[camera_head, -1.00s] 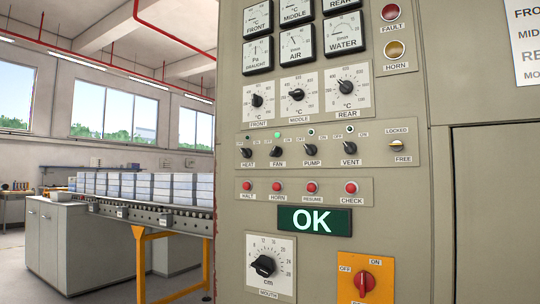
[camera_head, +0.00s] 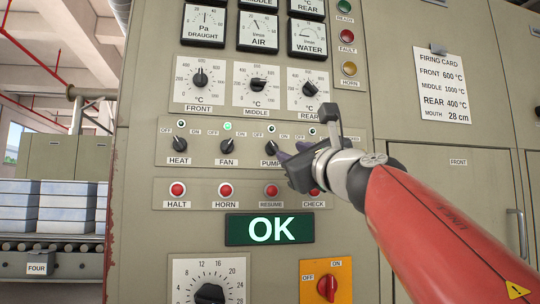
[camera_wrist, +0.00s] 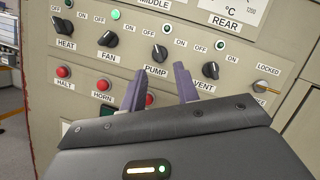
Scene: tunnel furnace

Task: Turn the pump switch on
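The pump switch (camera_head: 270,147) is a black rotary knob between OFF and ON marks on the beige panel; it also shows in the wrist view (camera_wrist: 159,53). Its pointer leans to the upper left, toward OFF, and the lamp above it is dark. My gripper (camera_head: 288,154) is in front of the panel, just right of the pump knob in the head view, covering part of the PUMP label and the vent switch. In the wrist view my gripper (camera_wrist: 160,84) is open, its two purple fingers apart and empty, with the pump knob beyond and between them.
The fan switch (camera_wrist: 107,39), with a lit green lamp, and the heat switch (camera_wrist: 64,26) are left of the pump. The vent switch (camera_wrist: 210,70) is close on the right. Red buttons (camera_head: 225,190) and a green OK display (camera_head: 268,229) lie below.

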